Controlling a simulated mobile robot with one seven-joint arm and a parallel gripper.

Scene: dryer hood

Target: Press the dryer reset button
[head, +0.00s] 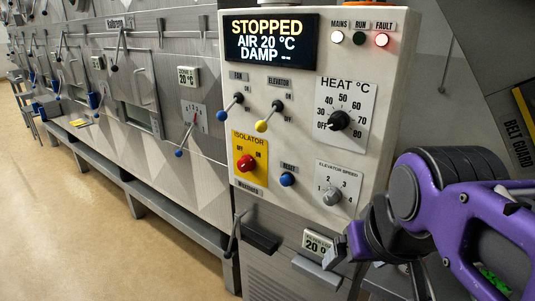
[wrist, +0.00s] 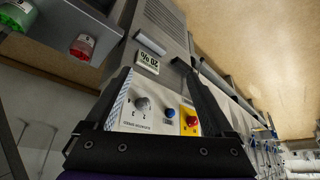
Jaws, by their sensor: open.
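The reset button (head: 287,179) is a blue round button low on the cream control panel (head: 215,110), under a small label. It lies between the red isolator knob (head: 247,163) on the yellow plate and the grey elevator speed knob (head: 332,196). In the wrist view, the button (wrist: 168,113) shows between the black fingers of my gripper (wrist: 160,72). The fingers are apart with nothing between them. My purple arm comes in from the right in the head view, below and right of the button, and the gripper looks apart from the panel. The gap to the button is hard to judge.
The display (head: 271,39) reads STOPPED, AIR 20 °C, DAMP. The fault lamp (head: 382,40) glows red. Fan lever (head: 238,98), yellow-tipped elevator lever (head: 261,126) and heat dial (head: 339,121) stick out above the button. A small readout (head: 318,243) and grey handles sit below.

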